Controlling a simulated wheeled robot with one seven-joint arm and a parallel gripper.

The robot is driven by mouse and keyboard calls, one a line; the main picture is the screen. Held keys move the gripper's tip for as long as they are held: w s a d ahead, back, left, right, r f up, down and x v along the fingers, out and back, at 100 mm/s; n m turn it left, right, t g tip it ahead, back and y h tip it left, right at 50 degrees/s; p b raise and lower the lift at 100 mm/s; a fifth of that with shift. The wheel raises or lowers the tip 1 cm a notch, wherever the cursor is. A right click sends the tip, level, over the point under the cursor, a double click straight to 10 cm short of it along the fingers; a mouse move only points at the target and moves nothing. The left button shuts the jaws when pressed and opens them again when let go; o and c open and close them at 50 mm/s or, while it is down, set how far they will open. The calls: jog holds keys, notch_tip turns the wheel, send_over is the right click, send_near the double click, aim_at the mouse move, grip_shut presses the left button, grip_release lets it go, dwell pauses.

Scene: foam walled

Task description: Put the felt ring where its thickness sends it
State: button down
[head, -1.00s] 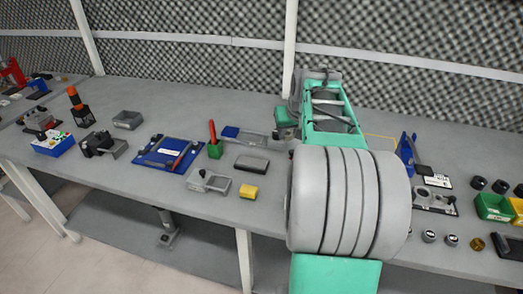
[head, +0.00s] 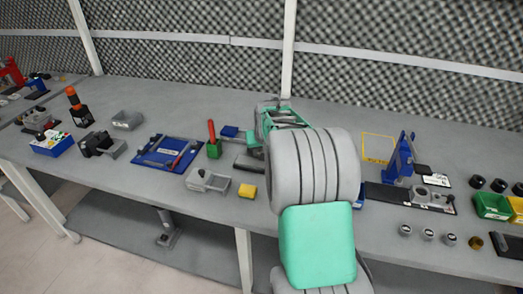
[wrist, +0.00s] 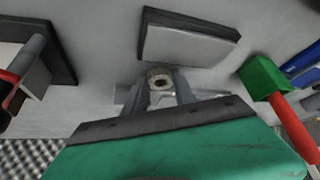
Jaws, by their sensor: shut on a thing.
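In the wrist view my gripper (wrist: 160,84) is shut on a small greyish-brown ring (wrist: 159,72), which I take to be the felt ring. Its hole faces the camera and it sits between the fingertips. Its thickness cannot be read here. In the head view my own arm covers the fingers and the ring. The held ring appears above the table, close to a grey block with a dark edge (wrist: 188,42); I cannot tell the exact gap.
A green holder with a red handle (head: 214,150) stands left of my arm, beside a blue tray (head: 168,153). To the right are a blue stand (head: 400,160), a green bin (head: 492,206), a yellow bin (head: 517,207) and several small cylinders.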

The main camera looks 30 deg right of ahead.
jog(key=shift+f, duration=0.15)
jog(key=c, duration=1)
grip_release()
